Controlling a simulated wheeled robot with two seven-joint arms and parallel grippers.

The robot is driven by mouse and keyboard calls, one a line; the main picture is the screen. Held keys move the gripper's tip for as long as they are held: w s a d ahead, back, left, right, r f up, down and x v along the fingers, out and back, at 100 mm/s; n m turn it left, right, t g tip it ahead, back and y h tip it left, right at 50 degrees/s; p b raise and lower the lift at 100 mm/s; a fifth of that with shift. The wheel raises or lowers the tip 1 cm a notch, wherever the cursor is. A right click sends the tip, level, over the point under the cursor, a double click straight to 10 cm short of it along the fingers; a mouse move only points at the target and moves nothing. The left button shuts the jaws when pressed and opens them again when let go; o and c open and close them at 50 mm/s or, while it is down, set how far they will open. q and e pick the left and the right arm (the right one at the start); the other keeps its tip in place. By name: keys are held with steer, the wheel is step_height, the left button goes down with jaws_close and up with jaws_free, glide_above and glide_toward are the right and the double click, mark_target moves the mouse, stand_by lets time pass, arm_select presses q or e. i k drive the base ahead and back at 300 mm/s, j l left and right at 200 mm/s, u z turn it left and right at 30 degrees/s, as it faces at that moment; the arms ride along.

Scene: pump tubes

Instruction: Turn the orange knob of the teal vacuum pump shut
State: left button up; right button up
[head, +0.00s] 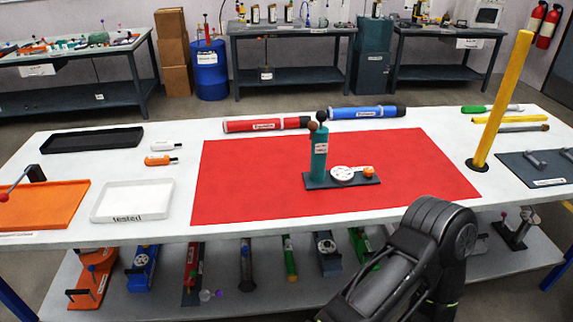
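The teal vacuum pump (319,158) stands upright on a dark base plate (318,182), on the red mat in the middle of the white table. A black ball and a brown ball sit at its top. A round white gauge (342,173) lies on the base to the right of the cylinder. The small orange knob (368,171) is at the right end of the base, beside the gauge. Its turn position is too small to tell. A dark link of my arm shows at the lower right, in front of the table. Neither gripper is in view, and nothing touches the pump.
The red mat (240,185) is clear around the pump. A red tube (267,124) and a blue tube (362,112) lie behind it. A tall yellow post (502,95) stands to the right. A white tray (133,201) and an orange tray (55,205) are at left.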

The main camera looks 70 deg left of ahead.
mark_target(368, 172)
steer(key=u, duration=2.05)
steer(key=i+l, duration=0.1)
steer(key=l, duration=0.35)
steer(key=i+l, duration=0.1)
steer(key=l, duration=0.35)
steer(key=i+l+z, duration=0.1)
steer(key=l, duration=0.35)
steer(key=i+l, duration=0.1)
steer(key=l, duration=0.35)
